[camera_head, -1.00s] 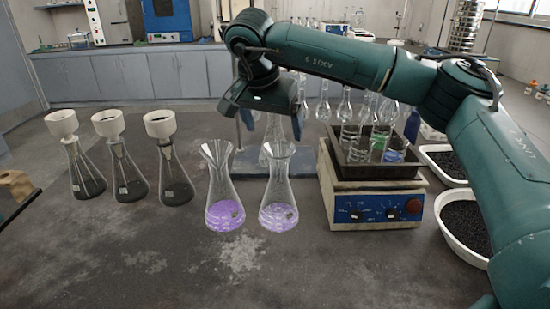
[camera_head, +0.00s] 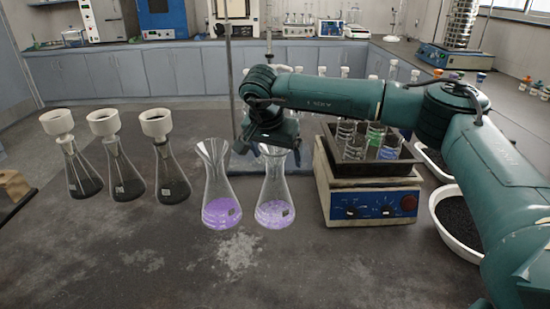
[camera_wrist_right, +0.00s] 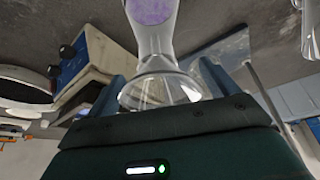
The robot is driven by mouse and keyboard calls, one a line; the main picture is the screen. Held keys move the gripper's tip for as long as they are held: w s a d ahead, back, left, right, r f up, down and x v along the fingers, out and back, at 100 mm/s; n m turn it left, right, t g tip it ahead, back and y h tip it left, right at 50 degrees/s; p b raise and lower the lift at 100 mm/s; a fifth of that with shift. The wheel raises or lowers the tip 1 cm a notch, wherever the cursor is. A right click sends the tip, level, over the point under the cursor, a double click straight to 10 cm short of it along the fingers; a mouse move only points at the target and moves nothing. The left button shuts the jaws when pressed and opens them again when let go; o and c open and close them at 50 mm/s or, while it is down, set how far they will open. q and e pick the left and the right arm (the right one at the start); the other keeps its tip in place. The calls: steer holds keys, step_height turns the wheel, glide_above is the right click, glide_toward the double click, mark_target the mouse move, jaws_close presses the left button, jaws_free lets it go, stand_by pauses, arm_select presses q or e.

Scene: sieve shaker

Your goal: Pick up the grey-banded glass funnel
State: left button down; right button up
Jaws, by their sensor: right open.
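A clear glass flask (camera_head: 272,200) with purple contents stands on the bench left of the hotplate. Its flared clear glass top (camera_wrist_right: 160,88), which looks like a funnel, lies between my right gripper's fingers in the right wrist view. I cannot make out a grey band clearly. My right gripper (camera_head: 277,150) is open over this flask's top and partly hides it in the head view. Whether the fingers touch the glass cannot be told. A similar flask (camera_head: 221,195) with a flared top and purple contents stands just to its left. My left gripper is not in view.
Three dark-filled flasks (camera_head: 170,182) with white funnels stand at the left. A hotplate (camera_head: 368,205) with a tray of glassware is close on the right. White bowls of black grains (camera_head: 460,222) lie beyond it. A stand (camera_head: 229,90) rises behind. The front bench is clear.

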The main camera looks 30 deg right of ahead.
steer(key=shift+c, duration=0.5)
steer(key=c, duration=1)
steer(key=shift+o, duration=0.2)
